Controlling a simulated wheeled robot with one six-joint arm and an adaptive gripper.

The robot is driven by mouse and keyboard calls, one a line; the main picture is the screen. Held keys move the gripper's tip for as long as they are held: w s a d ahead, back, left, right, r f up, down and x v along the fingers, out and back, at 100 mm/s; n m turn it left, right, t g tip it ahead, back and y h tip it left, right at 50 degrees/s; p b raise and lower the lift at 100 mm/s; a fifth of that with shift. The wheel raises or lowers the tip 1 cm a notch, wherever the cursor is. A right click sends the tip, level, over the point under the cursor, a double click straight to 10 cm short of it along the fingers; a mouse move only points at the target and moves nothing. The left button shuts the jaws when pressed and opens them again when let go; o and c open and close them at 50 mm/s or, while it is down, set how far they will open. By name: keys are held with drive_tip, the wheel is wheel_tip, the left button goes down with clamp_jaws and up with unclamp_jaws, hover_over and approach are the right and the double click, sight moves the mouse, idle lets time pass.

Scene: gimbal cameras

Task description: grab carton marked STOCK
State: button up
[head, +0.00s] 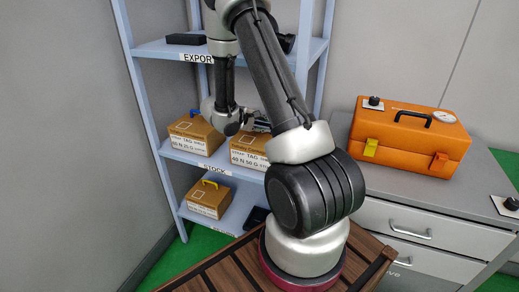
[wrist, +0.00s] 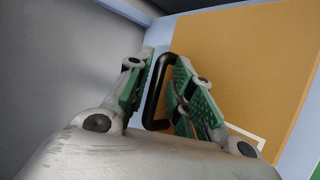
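The STOCK label (head: 214,170) is on the front edge of the middle shelf. On that shelf stand a left brown carton (head: 190,138) and a right brown carton (head: 246,158), both with white printed labels. My gripper (head: 256,127) is by the top of the right carton, partly hidden by my arm. In the wrist view, my gripper (wrist: 163,92) is open, its green-padded fingers on either side of a black handle (wrist: 156,95) on a brown carton (wrist: 245,60). The handle stands between the fingers, with a gap visible on the left.
A third carton (head: 209,199) with a yellow handle stands on the lower shelf. The upper shelf, marked EXPORT (head: 198,58), holds a dark item (head: 186,39). An orange toolbox (head: 410,135) sits on the grey drawer cabinet (head: 440,226) at right. Shelf posts flank the cartons.

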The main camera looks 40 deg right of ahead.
clamp_jaws()
idle(0.5)
